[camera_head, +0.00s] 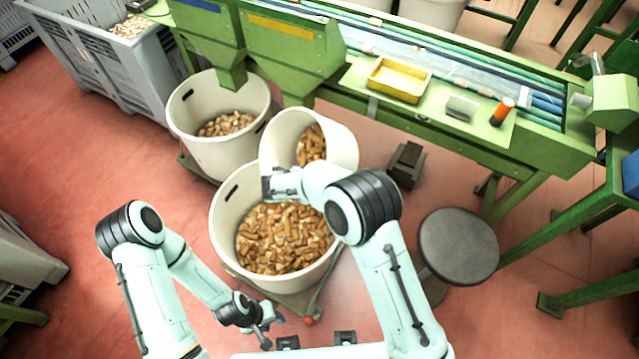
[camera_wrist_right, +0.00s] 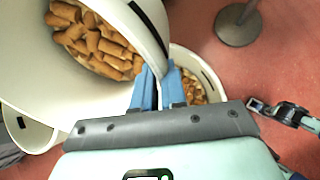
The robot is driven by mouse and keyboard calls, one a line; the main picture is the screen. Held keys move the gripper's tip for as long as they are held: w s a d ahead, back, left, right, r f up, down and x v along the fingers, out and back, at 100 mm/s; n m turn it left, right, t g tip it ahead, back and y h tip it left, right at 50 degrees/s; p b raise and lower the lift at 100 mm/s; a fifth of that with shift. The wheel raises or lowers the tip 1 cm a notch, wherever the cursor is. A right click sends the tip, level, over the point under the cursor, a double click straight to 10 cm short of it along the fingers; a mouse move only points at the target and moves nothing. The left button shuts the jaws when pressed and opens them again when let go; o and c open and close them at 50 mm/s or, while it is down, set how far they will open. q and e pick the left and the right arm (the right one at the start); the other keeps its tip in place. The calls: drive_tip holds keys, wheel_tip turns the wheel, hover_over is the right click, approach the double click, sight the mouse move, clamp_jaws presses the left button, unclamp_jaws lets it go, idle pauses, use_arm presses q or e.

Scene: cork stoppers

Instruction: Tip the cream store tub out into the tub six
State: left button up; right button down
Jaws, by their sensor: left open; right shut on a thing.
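The cream store tub (camera_head: 345,140) is tilted, its mouth toward the front, above the back rim of the front tub. Brown corks (camera_head: 311,146) lie inside it. My right gripper (camera_head: 272,186) is shut on its rim; in the right wrist view the blue fingers (camera_wrist_right: 157,88) pinch the tub wall (camera_wrist_right: 120,22). The front tub, which I take as tub six (camera_head: 222,222), stands upright and holds many corks (camera_head: 280,240); my right arm hides part of it. My left gripper (camera_head: 268,328) is open and empty, low in front of tub six.
Another cream tub (camera_head: 190,145) with corks stands behind at the left. A green conveyor bench (camera_head: 470,120) with a yellow tray (camera_head: 399,79) runs along the back. A round dark stool (camera_head: 458,246) stands right of my right arm.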

drive_tip(key=shift+s+a+f+t+h+b, duration=0.25)
drive_tip(key=shift+a+f+h+b, duration=0.15)
drive_tip(key=shift+f+b, duration=0.25)
drive_tip(key=shift+s+a+f+t+h+b, duration=0.25)
drive_tip(key=shift+a+f+h+b, duration=0.15)
drive_tip(key=shift+f+b, duration=0.2)
drive_tip(key=shift+s+a+f+t+h+b, duration=0.3)
drive_tip(key=shift+a+f+t+h+b, duration=0.35)
drive_tip(key=shift+b, duration=0.6)
use_arm(q)
drive_tip(key=s+f+b, duration=0.3)
drive_tip(key=f+b, duration=0.6)
drive_tip(key=f, duration=0.5)
drive_tip(key=shift+f, duration=0.35)
use_arm(e)
drive_tip(key=s+a+n+t+h, duration=0.1)
drive_tip(key=s+a+t+h, duration=0.4)
drive_tip(key=a+h, duration=0.2)
drive_tip(key=shift+a+n, duration=0.3)
drive_tip(key=shift+a, duration=0.7)
drive_tip(key=shift+t+h, duration=0.25)
